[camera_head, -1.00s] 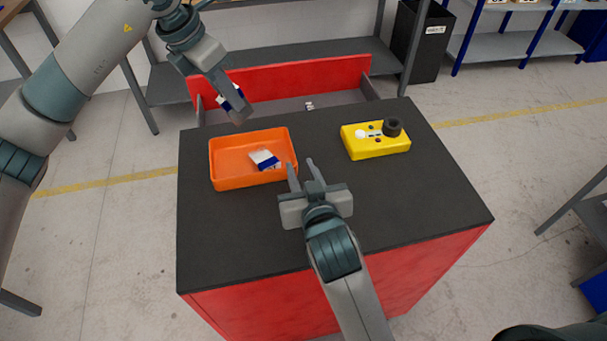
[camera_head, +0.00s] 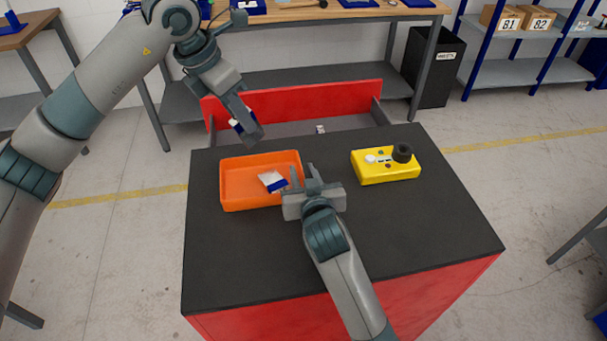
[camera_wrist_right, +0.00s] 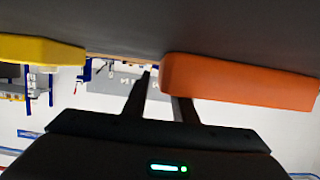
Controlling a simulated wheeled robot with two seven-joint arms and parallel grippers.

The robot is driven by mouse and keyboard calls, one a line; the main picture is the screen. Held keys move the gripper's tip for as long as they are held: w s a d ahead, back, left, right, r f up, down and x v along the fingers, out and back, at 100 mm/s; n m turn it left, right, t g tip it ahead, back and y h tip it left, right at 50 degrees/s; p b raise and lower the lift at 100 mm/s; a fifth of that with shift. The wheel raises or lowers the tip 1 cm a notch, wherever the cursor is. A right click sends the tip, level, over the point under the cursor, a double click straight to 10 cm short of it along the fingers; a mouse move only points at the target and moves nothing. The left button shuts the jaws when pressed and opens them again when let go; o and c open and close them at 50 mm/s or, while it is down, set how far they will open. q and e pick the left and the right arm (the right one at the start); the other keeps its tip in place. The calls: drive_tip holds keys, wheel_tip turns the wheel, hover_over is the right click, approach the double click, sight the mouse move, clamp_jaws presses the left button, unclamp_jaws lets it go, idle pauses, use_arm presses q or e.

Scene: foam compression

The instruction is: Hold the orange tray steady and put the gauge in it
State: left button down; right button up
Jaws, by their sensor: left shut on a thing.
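The orange tray (camera_head: 234,206) lies on the dark top of the red cabinet, with a small white-and-blue packet (camera_head: 272,181) inside. My left gripper (camera_head: 250,132) is above and behind the tray, near the open drawer. It is shut on a small white-and-blue thing (camera_head: 236,125), mostly hidden by the fingers; I cannot tell for sure that it is the gauge. My right gripper (camera_head: 299,176) is at the tray's right wall, its fingers apart. In the right wrist view, the fingers (camera_wrist_right: 160,95) stand apart at the end of the orange tray (camera_wrist_right: 235,82).
A yellow block (camera_head: 385,174) with a black knob and small buttons sits right of the tray. The open red drawer (camera_head: 300,101) behind the top holds a small white item (camera_head: 320,129). The front and right of the cabinet top (camera_head: 430,230) are clear.

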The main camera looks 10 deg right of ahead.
clamp_jaws()
idle(1.4)
